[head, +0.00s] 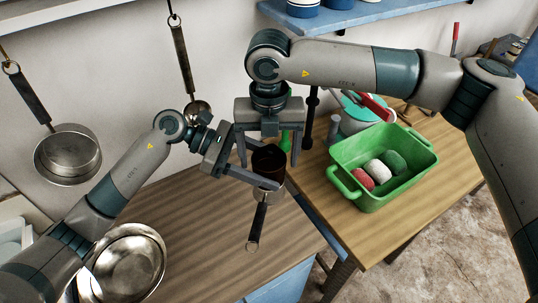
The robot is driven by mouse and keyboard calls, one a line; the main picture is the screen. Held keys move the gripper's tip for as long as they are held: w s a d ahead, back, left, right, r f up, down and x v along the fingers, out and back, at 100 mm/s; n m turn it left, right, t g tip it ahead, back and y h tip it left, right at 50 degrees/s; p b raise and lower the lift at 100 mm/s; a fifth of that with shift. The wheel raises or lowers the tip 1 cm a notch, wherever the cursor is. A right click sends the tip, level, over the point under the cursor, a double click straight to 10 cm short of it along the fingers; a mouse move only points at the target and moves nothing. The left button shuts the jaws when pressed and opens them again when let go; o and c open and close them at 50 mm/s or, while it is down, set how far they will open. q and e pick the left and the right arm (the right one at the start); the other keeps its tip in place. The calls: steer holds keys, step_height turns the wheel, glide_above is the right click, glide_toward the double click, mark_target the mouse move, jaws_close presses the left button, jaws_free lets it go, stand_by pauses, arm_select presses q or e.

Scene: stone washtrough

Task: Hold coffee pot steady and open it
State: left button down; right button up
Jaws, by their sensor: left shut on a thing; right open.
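The coffee pot (268,160) stands on the wooden counter in the middle of the head view. Its upper part is dark brown, and pale metal shows below it. A long dark handle (259,222) with a ring at its end points toward the front. My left gripper (266,174) comes in from the left, low and shut on the pot's body. My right gripper (270,154) points down from above. Its two fingers are spread on either side of the pot's top. The grippers partly hide the pot, so I cannot make out its lid clearly.
A green tub (377,205) with red, white and green rolls stands on the right table. A metal bowl (123,264) lies at the lower left. Pans (68,153) and a ladle hang on the wall. The counter's front middle is clear.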

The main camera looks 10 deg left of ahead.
mark_target(269, 168)
steer(key=shift+r+m, duration=1.6)
steer(key=shift+r, duration=0.05)
steer(key=shift+f, duration=0.15)
steer(key=shift+f, duration=3.85)
steer(key=c, duration=1.2)
steer(key=shift+o, duration=0.6)
steer(key=shift+n, duration=1.7)
